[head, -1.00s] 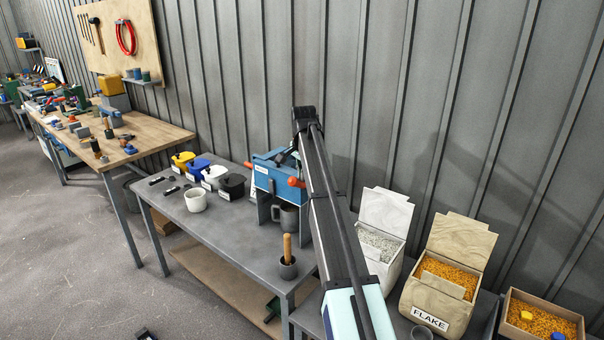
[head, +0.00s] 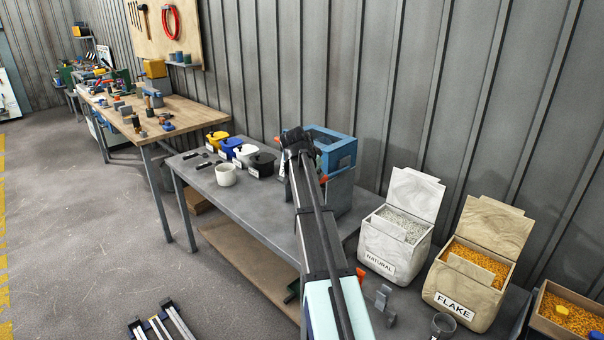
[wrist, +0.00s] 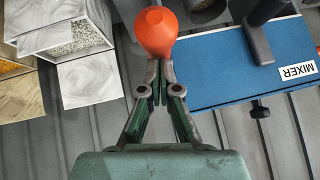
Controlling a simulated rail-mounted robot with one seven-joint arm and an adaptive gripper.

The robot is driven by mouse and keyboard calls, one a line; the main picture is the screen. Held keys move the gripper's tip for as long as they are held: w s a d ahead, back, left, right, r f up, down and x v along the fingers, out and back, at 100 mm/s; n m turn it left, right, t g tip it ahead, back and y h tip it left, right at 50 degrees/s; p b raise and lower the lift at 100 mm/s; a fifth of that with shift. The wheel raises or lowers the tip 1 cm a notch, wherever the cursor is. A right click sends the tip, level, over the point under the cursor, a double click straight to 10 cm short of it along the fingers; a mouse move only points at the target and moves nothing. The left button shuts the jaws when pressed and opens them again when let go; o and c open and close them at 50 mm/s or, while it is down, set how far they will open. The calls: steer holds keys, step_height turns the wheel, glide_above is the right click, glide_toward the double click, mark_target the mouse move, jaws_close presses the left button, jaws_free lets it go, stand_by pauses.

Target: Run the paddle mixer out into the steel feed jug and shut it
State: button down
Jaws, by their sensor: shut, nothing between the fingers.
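The blue paddle mixer (head: 343,152) stands on the grey bench, partly behind my arm in the head view. In the wrist view its blue side (wrist: 235,75) with a MIXER label is at the right. An orange ball knob (wrist: 157,30) is at the top centre of the wrist view, just past my fingertips (wrist: 160,72). My gripper (head: 297,140) is shut and empty; I cannot tell whether it touches the knob. The steel feed jug is not clearly seen in the head view. A dark round grey part (wrist: 205,8) at the wrist view's top edge may be it.
Open NATURAL (head: 395,245) and FLAKE (head: 468,275) bins are to the right, with a wooden box of orange pellets (head: 565,310). A corrugated wall is close behind.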

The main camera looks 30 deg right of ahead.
steer(key=shift+s+f, duration=0.15)
steer(key=shift+f, duration=0.5)
steer(key=shift+s+a+f, duration=0.1)
